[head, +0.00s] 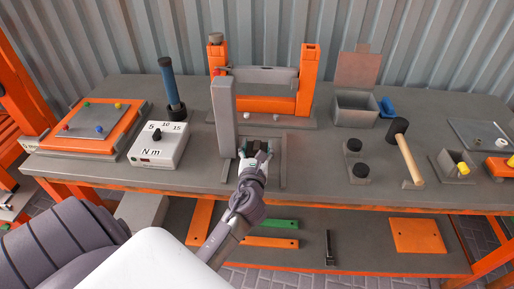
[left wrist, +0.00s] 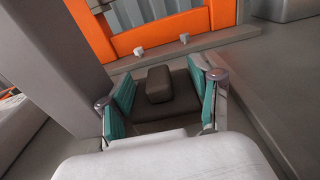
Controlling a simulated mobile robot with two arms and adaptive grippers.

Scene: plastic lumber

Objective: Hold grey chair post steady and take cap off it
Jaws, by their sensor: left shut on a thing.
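A tall grey post (head: 224,115) stands upright at the left of a grey base plate (head: 276,175). It also shows at the left of the left wrist view (left wrist: 58,55). My left gripper (head: 255,151) is just right of the post, near its lower end. In the left wrist view its teal finger pads (left wrist: 163,97) are on both sides of a dark block (left wrist: 150,113) with a smaller raised block on top, and it is shut on it. I cannot tell whether this block is a cap or joined to the post. My right gripper is out of view.
An orange frame (head: 218,58) with a grey crossbar stands behind. A torque box (head: 158,145), a blue-handled tool (head: 170,85) and an orange tray are on the left.

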